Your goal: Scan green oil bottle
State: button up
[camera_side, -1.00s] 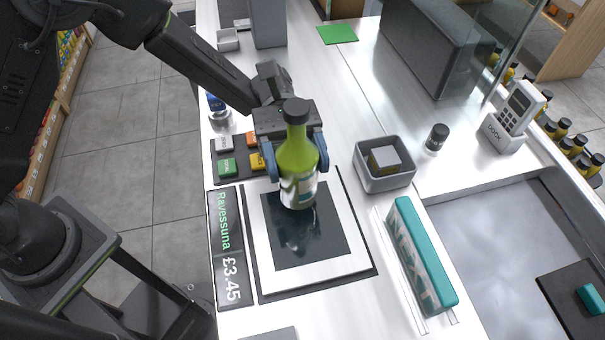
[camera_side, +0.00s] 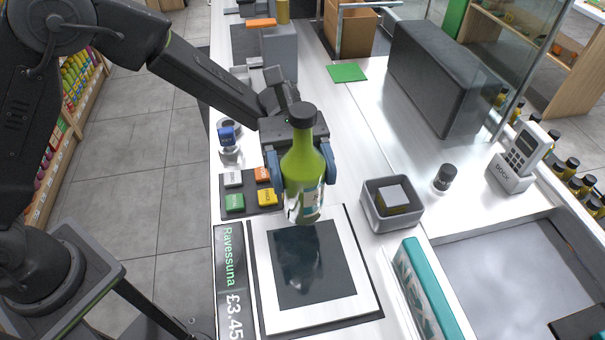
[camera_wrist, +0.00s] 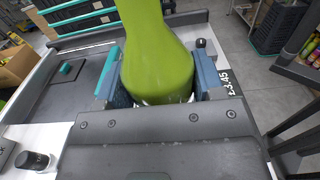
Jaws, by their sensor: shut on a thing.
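The green oil bottle (camera_side: 303,168) has a black cap and a pale label. It is upright in my gripper (camera_side: 302,165), which is shut on its body. In the side view the bottle's base overlaps the far edge of the scanner plate (camera_side: 262,300), a dark glass square in a white frame; it appears held above it. The price display (camera_side: 231,280) beside the plate reads "Ravessuna £3.45". In the wrist view the green bottle (camera_wrist: 156,55) fills the middle between the blue finger pads, and its lower part is hidden by my gripper.
Coloured keys (camera_side: 235,202) stand left of the bottle. A grey bin (camera_side: 374,220) with a box in it and a dark-capped jar (camera_side: 445,177) are to the right. A teal NEXT divider (camera_side: 428,290) lies at the front right. A card reader (camera_side: 518,160) stands in its dock.

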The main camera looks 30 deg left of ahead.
aim_at(303, 120)
jog(key=shift+r, duration=4.4)
